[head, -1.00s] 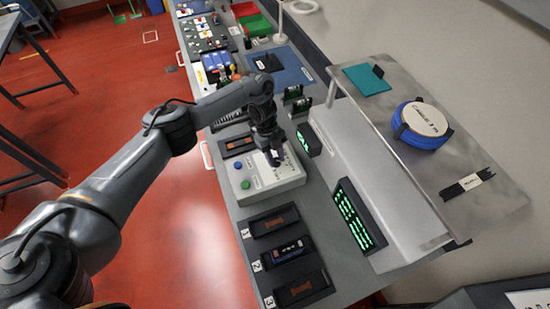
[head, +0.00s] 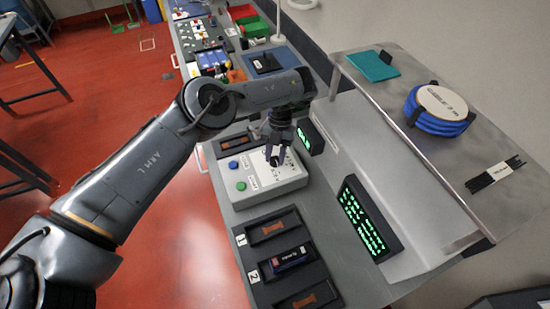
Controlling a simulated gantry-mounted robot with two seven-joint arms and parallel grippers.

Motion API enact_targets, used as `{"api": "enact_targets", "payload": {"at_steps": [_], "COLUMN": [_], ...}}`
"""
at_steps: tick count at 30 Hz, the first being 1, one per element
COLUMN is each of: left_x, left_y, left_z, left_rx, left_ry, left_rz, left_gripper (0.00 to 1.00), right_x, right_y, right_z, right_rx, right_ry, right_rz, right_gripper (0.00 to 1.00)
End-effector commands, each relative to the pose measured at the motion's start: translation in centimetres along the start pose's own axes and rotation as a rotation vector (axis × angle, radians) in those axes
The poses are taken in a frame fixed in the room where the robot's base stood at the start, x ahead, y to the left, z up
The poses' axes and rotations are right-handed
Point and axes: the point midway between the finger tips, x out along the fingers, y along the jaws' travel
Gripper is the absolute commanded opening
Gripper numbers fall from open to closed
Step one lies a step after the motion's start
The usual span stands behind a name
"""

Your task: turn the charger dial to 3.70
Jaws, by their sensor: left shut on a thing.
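The charger (head: 262,183) is a pale grey box on the bench, with a blue button (head: 233,164) and a green button (head: 241,186) on its left side. My left gripper (head: 275,160) points down at the dial area on the charger's upper right. It is shut on the dial, which its fingers mostly hide. The dial's setting cannot be read. A black display with green figures (head: 362,219) stands to the right, too small and slanted to read surely. My right gripper is not in view.
Numbered black trays stand in front of the charger; the middle one holds a dark battery (head: 290,258). A smaller green display (head: 309,138) stands behind the charger. A raised metal shelf at right carries a blue cable coil (head: 437,110) and a teal mat (head: 372,66).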

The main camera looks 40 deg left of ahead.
Motion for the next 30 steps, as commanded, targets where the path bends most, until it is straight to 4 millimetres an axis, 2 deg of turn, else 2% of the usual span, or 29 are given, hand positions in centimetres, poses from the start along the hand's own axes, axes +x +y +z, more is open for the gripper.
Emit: {"api": "enact_targets", "payload": {"at_steps": [9,23,24,28,30], "left_x": [0.2,0.24,0.25,0.21,0.18], "left_y": [-0.05,-0.02,-0.02,-0.02,-0.03], "left_z": [0.0,-0.01,-0.01,-0.02,-0.02], "left_rx": [0.098,0.111,0.111,0.111,0.11], "left_ry": [0.001,0.002,0.002,0.002,0.002], "left_rz": [0.042,0.048,0.048,0.047,0.047], "left_gripper": [0.04,0.04,0.36,0.56,0.59], "right_x": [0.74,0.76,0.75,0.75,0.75], "right_y": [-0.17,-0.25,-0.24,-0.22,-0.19], "right_z": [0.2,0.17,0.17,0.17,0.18], "right_rx": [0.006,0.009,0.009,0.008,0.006], "right_ry": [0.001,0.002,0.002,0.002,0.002], "right_rz": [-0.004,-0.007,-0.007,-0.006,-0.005], "right_gripper": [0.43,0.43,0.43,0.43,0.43]}}
